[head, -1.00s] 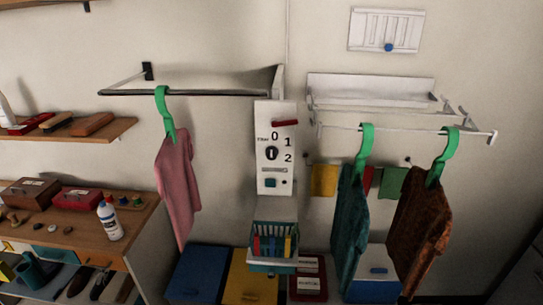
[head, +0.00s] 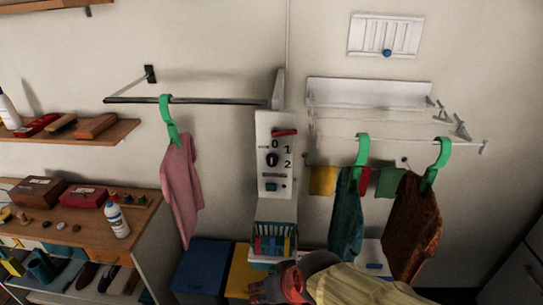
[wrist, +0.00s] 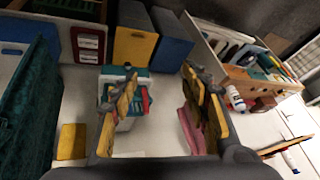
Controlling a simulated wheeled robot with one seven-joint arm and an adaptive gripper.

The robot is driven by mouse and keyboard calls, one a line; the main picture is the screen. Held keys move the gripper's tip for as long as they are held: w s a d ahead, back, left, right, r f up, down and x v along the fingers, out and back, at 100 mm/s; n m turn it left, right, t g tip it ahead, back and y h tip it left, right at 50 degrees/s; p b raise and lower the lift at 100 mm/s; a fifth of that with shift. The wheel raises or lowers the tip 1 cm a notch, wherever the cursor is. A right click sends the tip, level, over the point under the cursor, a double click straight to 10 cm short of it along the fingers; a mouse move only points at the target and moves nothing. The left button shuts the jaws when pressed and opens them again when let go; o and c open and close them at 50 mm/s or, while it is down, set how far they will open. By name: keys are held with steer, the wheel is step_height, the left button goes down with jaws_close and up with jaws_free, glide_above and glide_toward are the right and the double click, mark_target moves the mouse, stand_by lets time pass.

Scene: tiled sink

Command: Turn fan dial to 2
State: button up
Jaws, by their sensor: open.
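The white fan panel (head: 262,181) hangs on the wall in the middle of the head view. Its dark round dial (head: 272,160) sits below the 0 and left of the 1 and 2. The dial's mark looks about upright, towards 0, but it is too small to be sure. A red handle (head: 285,133) is above it. My gripper (head: 264,290) is low in the head view, below the panel and apart from the dial. In the wrist view my gripper (wrist: 165,88) is open, its two yellow-padded fingers wide apart with nothing held. I cannot make out the dial there.
A basket (head: 261,231) with coloured items is just below the panel. A rail with a pink cloth (head: 180,190) is at left. Teal (head: 347,215) and brown (head: 412,225) cloths hang at right. A workbench (head: 140,218) stands at left.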

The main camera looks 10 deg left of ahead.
steer(key=w+a+t+y+p, duration=0.1)
steer(key=w+a+t, duration=0.1)
steer(key=w+a, duration=0.5)
steer(key=m+t+h, duration=0.4)
steer(key=t, duration=0.8)
glide_toward(271, 163)
steer(key=w, duration=0.2)
steer(key=w+p, duration=0.1)
steer(key=w, duration=0.6)
steer(key=shift+w+a+r, duration=0.1)
steer(key=shift+w+a, duration=0.05)
steer(key=shift+c, duration=0.4)
steer(key=c, duration=1.1)
